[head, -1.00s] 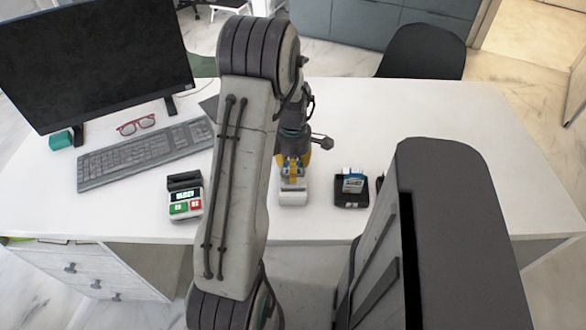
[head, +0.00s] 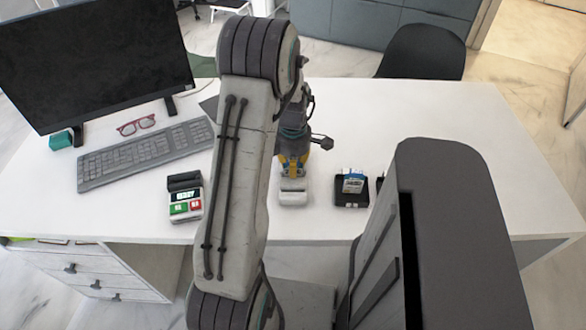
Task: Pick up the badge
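I cannot clearly make out a badge. A small white object (head: 293,194) lies near the front edge of the desk, directly below my gripper, and its upper end is partly hidden by it. A blue-and-white card-like item (head: 353,183) stands in a small black holder (head: 351,201) to the right; I cannot tell whether either is the badge. My gripper (head: 293,174), with yellow parts, points down at the white object's far end. Its fingertips are too small and covered to show whether they are open or touching it.
A card terminal (head: 185,199) stands left of my arm. A keyboard (head: 145,157), red glasses (head: 136,125), a monitor (head: 95,65) and a teal box (head: 61,140) are farther left. The white desk (head: 430,140) is clear at the right. A dark chair (head: 422,52) stands behind it.

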